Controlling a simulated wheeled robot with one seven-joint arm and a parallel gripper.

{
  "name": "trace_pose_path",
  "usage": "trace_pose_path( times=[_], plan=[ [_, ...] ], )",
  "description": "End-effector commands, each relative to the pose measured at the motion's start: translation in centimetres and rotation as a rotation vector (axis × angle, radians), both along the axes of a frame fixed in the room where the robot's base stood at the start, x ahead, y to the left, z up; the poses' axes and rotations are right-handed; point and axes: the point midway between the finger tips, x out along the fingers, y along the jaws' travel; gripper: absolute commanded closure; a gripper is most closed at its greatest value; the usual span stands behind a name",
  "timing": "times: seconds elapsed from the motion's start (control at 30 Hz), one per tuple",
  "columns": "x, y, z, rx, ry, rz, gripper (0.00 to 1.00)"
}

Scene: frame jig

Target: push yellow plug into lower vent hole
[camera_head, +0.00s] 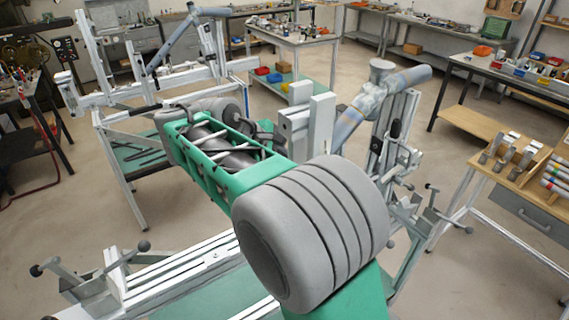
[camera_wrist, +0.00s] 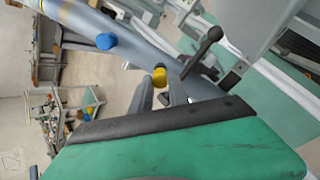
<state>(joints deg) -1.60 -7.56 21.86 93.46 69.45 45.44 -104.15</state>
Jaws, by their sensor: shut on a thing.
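In the wrist view, my gripper (camera_wrist: 162,84) is shut on a small yellow plug (camera_wrist: 159,77), held at its fingertips. The plug is at the lower edge of a grey-blue frame tube (camera_wrist: 135,49); I cannot tell whether it touches the tube or sits in a hole. A blue plug (camera_wrist: 106,41) stands out of the same tube further left. The lower vent hole does not show. In the head view, the tube (camera_head: 352,122) is clamped upright-slanting on the jig; the yellow plug and my fingertips cannot be made out there.
In the head view, a wooden bench (camera_head: 515,165) with racks is at right. Floor between benches is free.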

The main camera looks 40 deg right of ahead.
Motion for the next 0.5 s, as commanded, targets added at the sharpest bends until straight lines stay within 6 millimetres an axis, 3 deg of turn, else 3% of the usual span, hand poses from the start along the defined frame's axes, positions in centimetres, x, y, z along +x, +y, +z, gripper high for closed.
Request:
trace_pose_path(
  times=[0.5],
  plan=[
    [0.03, -0.22, -0.29, -0.001, -0.001, 0.0, 1.0]
  ],
)
